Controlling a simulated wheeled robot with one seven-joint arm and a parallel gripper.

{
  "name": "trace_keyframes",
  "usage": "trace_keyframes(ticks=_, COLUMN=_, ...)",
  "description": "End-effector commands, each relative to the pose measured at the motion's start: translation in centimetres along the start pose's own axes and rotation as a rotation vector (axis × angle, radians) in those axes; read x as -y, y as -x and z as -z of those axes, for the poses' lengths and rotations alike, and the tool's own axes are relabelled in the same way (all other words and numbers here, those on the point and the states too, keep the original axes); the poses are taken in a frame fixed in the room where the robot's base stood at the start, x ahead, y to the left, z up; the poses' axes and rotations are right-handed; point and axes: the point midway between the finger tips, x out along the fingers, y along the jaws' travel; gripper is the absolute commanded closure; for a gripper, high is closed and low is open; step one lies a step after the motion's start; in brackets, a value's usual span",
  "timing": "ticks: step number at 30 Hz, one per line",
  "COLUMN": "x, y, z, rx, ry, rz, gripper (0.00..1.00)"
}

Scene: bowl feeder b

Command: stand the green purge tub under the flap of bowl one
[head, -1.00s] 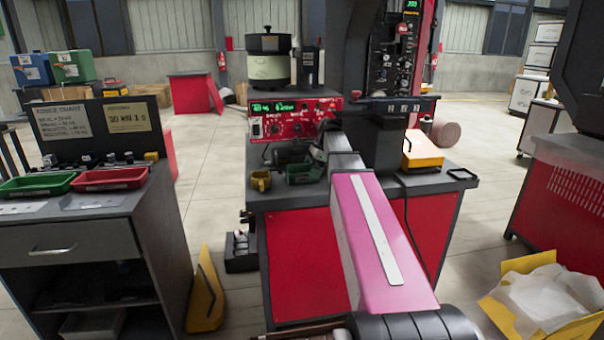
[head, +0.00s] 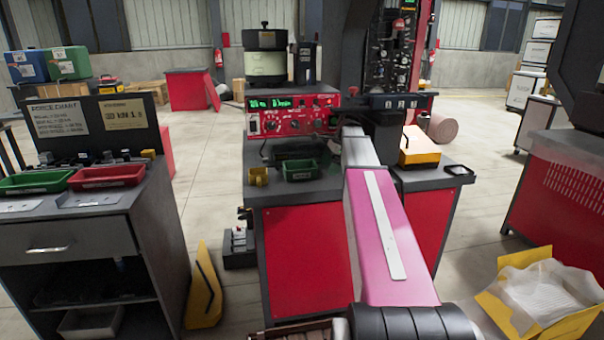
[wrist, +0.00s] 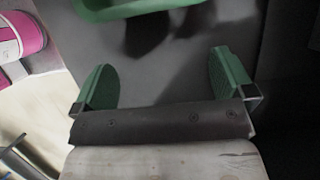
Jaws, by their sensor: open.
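The green purge tub (head: 299,171) stands upright on the dark bench top, in front of the red control panel. Its near edge also shows at the top of the wrist view (wrist: 135,9). A dark shape (head: 288,149) lies just behind and above the tub; I cannot tell whether it is the flap. A bowl with a dark top and cream body (head: 265,65) stands above the panel. My gripper (wrist: 165,82) is open in the wrist view, its green-padded fingers apart with nothing between them. The tub is beyond the fingertips, not touching them. In the head view my arm hides the gripper.
A small yellow cup (head: 259,177) stands just left of the tub. A yellow-orange box (head: 424,147) is on the bench at right. The left cabinet carries a green tray (head: 35,181) and a red tray (head: 107,177). A yellow bin (head: 535,300) stands at lower right.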

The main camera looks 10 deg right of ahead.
Motion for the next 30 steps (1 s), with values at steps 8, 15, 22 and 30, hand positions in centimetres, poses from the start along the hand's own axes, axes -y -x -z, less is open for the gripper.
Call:
trace_keyframes(ticks=8, x=-0.1, y=-0.8, z=-1.9, rx=0.000, ry=0.002, rz=0.000, gripper=0.00)
trace_keyframes(ticks=15, x=-0.1, y=-2.3, z=-5.5, rx=0.000, ry=0.002, rz=-0.001, gripper=0.00)
trace_keyframes(ticks=22, x=0.0, y=-2.9, z=-6.9, rx=0.000, ry=0.000, rz=0.000, gripper=0.00)
trace_keyframes(ticks=30, x=0.0, y=-4.2, z=-10.2, rx=0.000, ry=0.002, rz=-0.001, gripper=0.00)
